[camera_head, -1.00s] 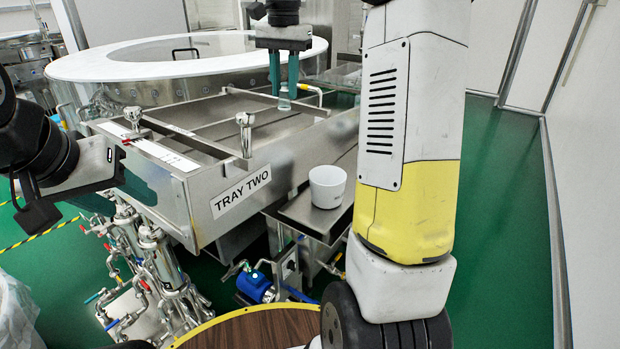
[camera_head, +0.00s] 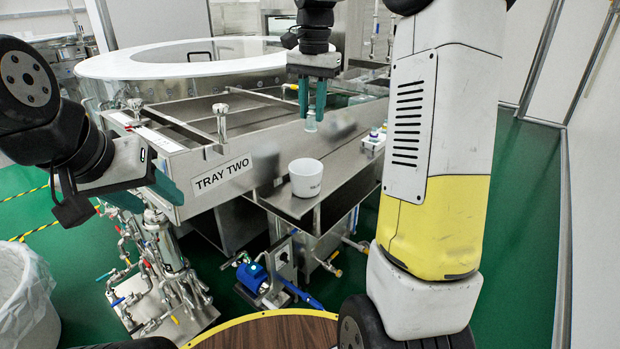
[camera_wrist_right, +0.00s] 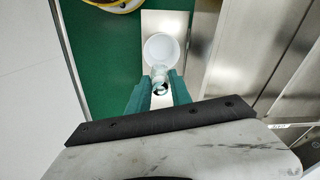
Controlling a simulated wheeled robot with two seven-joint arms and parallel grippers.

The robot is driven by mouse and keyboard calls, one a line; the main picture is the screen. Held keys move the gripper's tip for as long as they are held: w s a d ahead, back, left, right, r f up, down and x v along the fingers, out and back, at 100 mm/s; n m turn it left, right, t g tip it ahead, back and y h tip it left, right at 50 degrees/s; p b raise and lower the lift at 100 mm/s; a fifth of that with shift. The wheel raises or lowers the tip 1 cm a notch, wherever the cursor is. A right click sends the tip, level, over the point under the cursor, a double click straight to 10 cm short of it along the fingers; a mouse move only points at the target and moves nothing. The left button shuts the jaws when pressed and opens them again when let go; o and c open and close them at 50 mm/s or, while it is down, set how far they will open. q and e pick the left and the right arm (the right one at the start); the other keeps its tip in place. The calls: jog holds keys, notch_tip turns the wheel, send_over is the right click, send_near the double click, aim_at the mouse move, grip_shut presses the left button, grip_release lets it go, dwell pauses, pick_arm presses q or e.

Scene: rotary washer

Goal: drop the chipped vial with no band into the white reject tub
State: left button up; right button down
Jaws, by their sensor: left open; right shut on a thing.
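My right gripper (camera_head: 314,104) is shut on a small clear vial (camera_head: 311,122), which hangs below the teal fingertips. The vial also shows between the fingers in the right wrist view (camera_wrist_right: 160,84). Whether it is chipped or banded is too small to tell. The white reject tub (camera_head: 306,178) stands upright on a steel shelf, below the held vial in the head view. In the right wrist view the tub (camera_wrist_right: 161,48) lies just beyond the vial, open and looking empty. My left gripper (camera_head: 160,186) is open and empty at the left, beside the washer's front.
The steel tank labelled TRAY TWO (camera_head: 222,175) stands left of the tub, with raised rails and knobs. The tub's shelf (camera_head: 345,175) has bare room to the right. A small item with a blue top (camera_head: 374,133) sits farther back. A lined bin (camera_head: 22,300) stands at lower left.

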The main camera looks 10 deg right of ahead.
aim_at(313, 132)
jog(key=shift+s+d+f, duration=0.1)
jog(key=shift+s+f, duration=0.05)
jog(key=shift+f, duration=2.95)
jog(key=c, duration=1.1)
grip_release()
jog(key=shift+r, duration=0.1)
notch_tip(313, 132, up, 7)
jog(key=shift+d+f, duration=0.1)
jog(key=shift+r, duration=0.45)
